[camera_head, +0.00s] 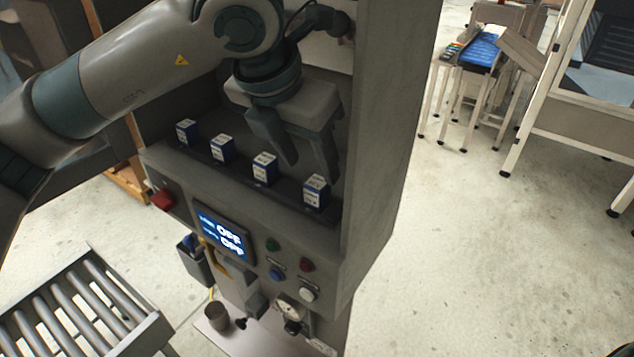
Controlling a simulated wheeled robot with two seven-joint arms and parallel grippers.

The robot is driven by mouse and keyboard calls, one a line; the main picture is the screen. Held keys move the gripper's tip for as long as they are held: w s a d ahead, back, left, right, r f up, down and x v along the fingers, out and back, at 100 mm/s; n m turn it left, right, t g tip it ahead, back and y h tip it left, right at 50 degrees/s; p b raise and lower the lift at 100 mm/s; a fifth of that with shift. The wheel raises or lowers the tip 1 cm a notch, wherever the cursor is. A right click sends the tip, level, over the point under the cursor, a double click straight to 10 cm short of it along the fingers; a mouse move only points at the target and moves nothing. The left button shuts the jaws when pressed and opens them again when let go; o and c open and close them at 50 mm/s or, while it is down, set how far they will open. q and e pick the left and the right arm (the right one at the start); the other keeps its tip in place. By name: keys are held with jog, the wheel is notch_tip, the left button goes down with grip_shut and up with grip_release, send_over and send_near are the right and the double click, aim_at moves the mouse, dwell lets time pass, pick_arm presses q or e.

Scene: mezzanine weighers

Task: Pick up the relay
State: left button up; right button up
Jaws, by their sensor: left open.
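From left to right I see one relay (187,131), another relay (222,149), a third relay (264,169) and the rightmost relay (316,191). My left gripper (311,168) comes down from above, open and empty. Its fingers point down near the two right-hand relays, with one fingertip just above and behind the rightmost relay. I cannot tell whether it touches. My right gripper is not in view.
The cabinet's tall side wall (385,150) rises close to the right of my left gripper. A roller conveyor (80,310) stands at lower left.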

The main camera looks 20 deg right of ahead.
aim_at(316, 183)
pick_arm(q)
jog(key=shift+p+x, duration=0.35)
jog(key=shift+x, duration=0.95)
jog(key=shift+w+d+f+p, duration=0.2)
jog(key=shift+f+p, duration=0.45)
jog(key=shift+p, duration=0.4)
jog(key=p+x, duration=0.2)
jog(key=shift+f, duration=0.3)
jog(key=shift+w+d+f, duration=0.15)
jog(key=shift+d+f, duration=0.05)
jog(key=shift+f, duration=0.3)
jog(key=c, duration=1.1)
